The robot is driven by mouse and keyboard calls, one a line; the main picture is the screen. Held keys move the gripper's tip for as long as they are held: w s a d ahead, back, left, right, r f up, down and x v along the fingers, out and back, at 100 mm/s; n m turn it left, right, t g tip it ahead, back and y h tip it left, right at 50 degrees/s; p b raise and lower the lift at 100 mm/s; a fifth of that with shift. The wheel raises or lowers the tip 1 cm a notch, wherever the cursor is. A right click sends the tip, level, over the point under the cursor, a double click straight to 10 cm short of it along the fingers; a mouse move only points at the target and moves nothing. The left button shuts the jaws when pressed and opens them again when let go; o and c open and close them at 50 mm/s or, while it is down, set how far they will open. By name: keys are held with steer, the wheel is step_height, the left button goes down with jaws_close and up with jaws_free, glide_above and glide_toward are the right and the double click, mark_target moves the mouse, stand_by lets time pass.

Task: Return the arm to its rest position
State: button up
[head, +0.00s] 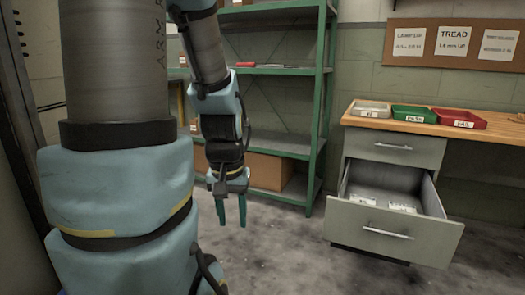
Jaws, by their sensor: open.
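My arm fills the left side of the head view, with thick grey and light blue links. My gripper (231,211) hangs at the arm's end, pointing down, left of the middle of the view. Its two teal fingers are apart, and nothing shows between them. It is above the concrete floor, in front of the green shelf unit and left of the open drawer, touching neither as far as I can see.
A green shelf unit (320,120) with a cardboard box (268,171) stands behind my gripper. A grey cabinet's lower drawer (385,232) is pulled out, with white labelled items inside. Grey, green (414,115) and red (459,119) trays sit on the wooden bench. The floor (285,255) between is clear.

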step_height(320, 180, up, 27)
steer(key=p, duration=2.5)
steer(key=shift+p, duration=0.4)
